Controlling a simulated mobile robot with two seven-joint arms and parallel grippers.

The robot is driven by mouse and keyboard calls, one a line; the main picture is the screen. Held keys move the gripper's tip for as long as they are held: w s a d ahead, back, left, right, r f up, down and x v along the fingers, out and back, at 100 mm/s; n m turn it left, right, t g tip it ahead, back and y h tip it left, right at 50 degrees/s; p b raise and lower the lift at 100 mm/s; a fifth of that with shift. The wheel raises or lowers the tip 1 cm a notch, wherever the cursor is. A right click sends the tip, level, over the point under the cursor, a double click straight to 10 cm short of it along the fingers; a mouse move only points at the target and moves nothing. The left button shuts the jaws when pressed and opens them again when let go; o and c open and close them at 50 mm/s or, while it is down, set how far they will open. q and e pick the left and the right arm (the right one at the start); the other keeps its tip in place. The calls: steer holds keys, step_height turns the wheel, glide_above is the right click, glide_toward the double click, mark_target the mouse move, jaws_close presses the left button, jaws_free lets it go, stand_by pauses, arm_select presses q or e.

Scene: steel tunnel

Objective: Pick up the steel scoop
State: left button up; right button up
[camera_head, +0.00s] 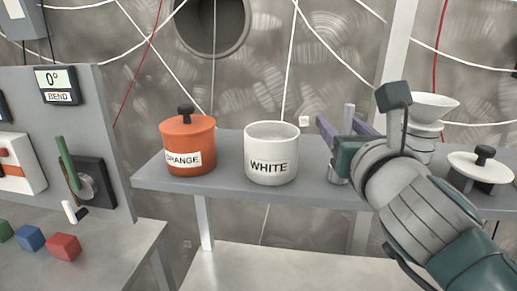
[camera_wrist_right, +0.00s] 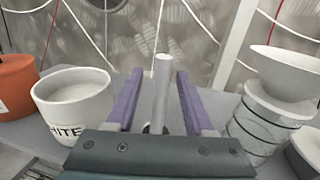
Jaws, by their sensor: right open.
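The steel scoop shows as an upright grey handle (camera_head: 348,117) on the shelf, right of the white pot. In the right wrist view the scoop's handle (camera_wrist_right: 160,92) stands between the two purple fingers of my right gripper (camera_wrist_right: 160,76). The fingers are apart, with a gap visible on both sides of the handle. In the head view my right gripper (camera_head: 343,124) reaches in from the right at the handle. The scoop's lower part is mostly hidden by my gripper. My left gripper is not in view.
The white pot (camera_head: 271,155) labelled WHITE and the lidded orange pot (camera_head: 188,148) stand left on the shelf (camera_head: 225,184). A white funnel (camera_wrist_right: 288,75) on a glass jar (camera_wrist_right: 258,125) stands close on the right. A lid with a black knob (camera_head: 482,166) lies further right.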

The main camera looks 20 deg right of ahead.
steer(key=shift+w+d, duration=0.2)
steer(key=shift+w, duration=0.3)
jaws_close()
